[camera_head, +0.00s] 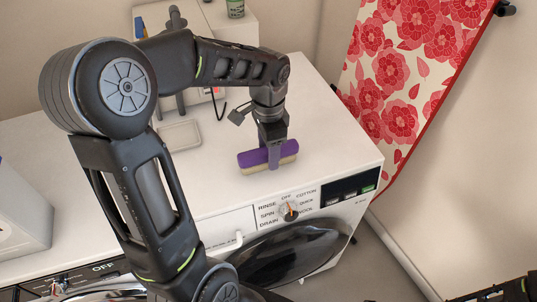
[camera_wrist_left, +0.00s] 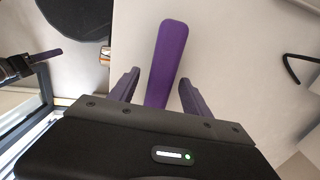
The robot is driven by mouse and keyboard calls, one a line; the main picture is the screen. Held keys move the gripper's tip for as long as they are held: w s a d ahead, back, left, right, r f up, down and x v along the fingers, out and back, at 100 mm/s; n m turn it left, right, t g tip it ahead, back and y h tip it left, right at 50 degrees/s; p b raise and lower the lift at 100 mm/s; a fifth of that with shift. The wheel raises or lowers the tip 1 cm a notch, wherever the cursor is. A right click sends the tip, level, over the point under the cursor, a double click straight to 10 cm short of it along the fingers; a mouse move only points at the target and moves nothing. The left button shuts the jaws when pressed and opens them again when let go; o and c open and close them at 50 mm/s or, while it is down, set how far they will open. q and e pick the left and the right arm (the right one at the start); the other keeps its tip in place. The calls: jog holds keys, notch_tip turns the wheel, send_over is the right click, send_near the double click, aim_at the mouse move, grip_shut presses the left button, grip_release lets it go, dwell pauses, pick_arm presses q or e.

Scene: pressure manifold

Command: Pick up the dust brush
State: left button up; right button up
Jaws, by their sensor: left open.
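The dust brush (camera_head: 252,161) has a purple back and a pale bristle side. It lies on the white top of the washing machine, near the front edge. My left gripper (camera_head: 274,157) is down at the brush from above, one finger showing in front of its near side. In the left wrist view, the purple brush (camera_wrist_left: 168,55) runs lengthwise between the two spread fingers of the gripper (camera_wrist_left: 160,82). Part of my right arm (camera_head: 490,292) shows at the bottom right.
The washing machine's control panel has a dial (camera_head: 288,211) just in front of the brush. A shallow pale tray (camera_head: 179,135) lies behind and left. A red floral cloth (camera_head: 405,70) hangs at the right. The white top (camera_head: 325,125) right of the brush is clear.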

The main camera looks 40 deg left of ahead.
pick_arm(q)
jog(key=shift+f, duration=0.55)
jog(key=shift+c, duration=0.5)
grip_shut()
